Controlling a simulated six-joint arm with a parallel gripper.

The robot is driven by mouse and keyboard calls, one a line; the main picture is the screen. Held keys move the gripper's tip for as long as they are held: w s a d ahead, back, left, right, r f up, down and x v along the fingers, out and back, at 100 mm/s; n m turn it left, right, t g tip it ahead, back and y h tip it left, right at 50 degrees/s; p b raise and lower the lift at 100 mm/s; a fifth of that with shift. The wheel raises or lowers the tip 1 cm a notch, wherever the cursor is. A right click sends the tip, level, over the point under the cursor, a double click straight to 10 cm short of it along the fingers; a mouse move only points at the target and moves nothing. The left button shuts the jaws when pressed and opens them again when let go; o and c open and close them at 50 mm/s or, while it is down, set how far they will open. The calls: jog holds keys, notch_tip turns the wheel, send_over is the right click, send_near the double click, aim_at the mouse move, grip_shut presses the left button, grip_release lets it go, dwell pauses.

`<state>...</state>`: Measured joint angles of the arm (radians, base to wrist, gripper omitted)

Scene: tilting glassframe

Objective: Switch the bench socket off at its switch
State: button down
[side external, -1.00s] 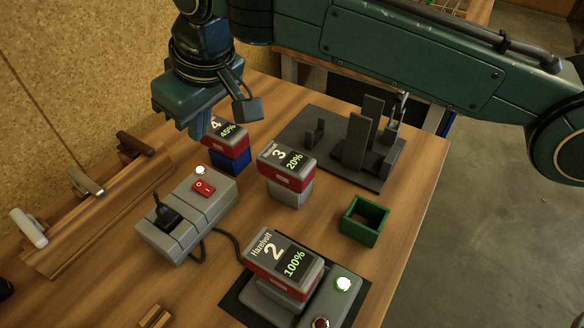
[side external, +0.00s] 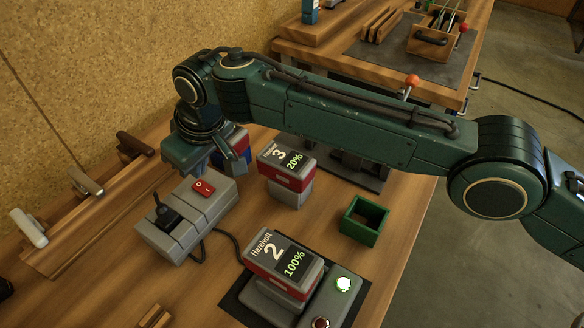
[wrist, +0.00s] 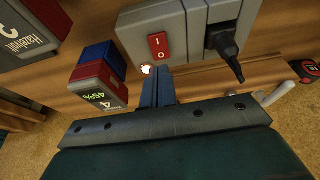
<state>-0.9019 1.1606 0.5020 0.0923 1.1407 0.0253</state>
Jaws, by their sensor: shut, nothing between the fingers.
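The bench socket is a grey block (side external: 187,219) on the left of the bench, with a black plug (side external: 166,214) in it. Its red rocker switch (side external: 203,187) shows clear of my gripper. In the wrist view the switch (wrist: 158,45) has I at the top and O nearer my fingers; which side is pressed down I cannot tell. A small lit lamp (wrist: 146,69) is beside my fingertips. My gripper (wrist: 158,73) is shut and empty, just beyond the O end of the switch, over the socket's end; whether it touches is unclear.
Battery 4 (wrist: 98,86) on a blue block stands close beside my gripper. Battery 3 (side external: 287,167) stands right of the socket, battery 2 (side external: 282,265) on a charger in front. A green open box (side external: 364,222) is at right. A wooden rail (side external: 90,215) with handles runs left.

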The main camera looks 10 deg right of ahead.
aim_at(207, 188)
jog(key=shift+d+x, duration=0.2)
jog(key=shift+x, duration=1.2)
jog(key=shift+s+f, duration=0.15)
jog(key=shift+a+f, duration=0.1)
jog(key=shift+f, duration=0.05)
jog(key=shift+s+d, duration=0.15)
jog(key=shift+d, duration=0.05)
jog(key=shift+s+d+f, duration=0.15)
jog(key=shift+s+d, duration=0.3)
